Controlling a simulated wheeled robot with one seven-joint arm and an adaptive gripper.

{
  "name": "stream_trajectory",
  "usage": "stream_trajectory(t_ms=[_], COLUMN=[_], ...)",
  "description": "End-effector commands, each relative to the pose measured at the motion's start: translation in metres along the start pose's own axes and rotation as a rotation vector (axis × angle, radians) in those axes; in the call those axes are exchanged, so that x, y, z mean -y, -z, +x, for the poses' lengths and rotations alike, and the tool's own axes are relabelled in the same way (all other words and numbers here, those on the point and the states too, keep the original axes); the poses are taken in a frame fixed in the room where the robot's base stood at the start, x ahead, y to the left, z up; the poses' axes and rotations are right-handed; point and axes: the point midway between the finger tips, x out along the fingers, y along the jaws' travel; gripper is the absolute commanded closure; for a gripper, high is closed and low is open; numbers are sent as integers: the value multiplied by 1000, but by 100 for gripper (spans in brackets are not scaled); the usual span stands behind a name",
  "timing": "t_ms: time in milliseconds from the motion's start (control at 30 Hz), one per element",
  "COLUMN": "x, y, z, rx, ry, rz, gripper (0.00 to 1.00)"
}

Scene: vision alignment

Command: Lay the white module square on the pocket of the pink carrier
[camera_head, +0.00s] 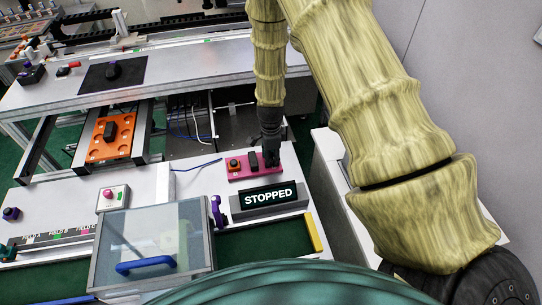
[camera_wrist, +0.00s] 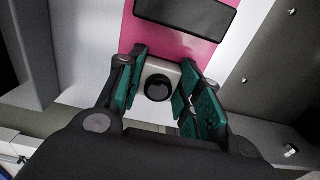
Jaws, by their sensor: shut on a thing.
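The white module (camera_wrist: 172,70), a small pale block with a round black lens, sits between the green-padded fingers of my gripper (camera_wrist: 158,92) in the wrist view. My gripper is shut on it. The pink carrier (camera_wrist: 165,38) lies just beyond, with a dark block on it; the module overlaps its near end in this view. I cannot tell whether they touch. In the head view my gripper (camera_head: 270,150) points down at the right end of the pink carrier (camera_head: 243,175), and the module is not clearly visible. The pocket is not clearly visible.
A dark block (camera_head: 253,160) and an orange-and-black part (camera_head: 234,165) are on the carrier. A sign reading STOPPED (camera_head: 268,198) stands close in front. A purple handle (camera_head: 217,212) and a clear-lidded box (camera_head: 150,250) are to the left. An orange plate (camera_head: 96,151) lies farther left.

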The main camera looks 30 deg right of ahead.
Motion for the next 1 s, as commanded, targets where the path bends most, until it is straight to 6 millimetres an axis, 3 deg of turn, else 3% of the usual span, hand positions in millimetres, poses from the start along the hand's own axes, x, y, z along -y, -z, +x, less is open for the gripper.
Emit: stream_trajectory(t_ms=[33, 567, 600, 700, 1000], x=[-4, -7, -7, -7, -6], y=[0, -1, -2, -2, -1], z=[7, 14, 14, 14, 11], rx=[-1, 0, 0, 1, 1], ry=[-8, -13, -13, -14, -11], rz=[0, -1, -1, -1, 0], gripper=[89, 87, 58, 40, 38])
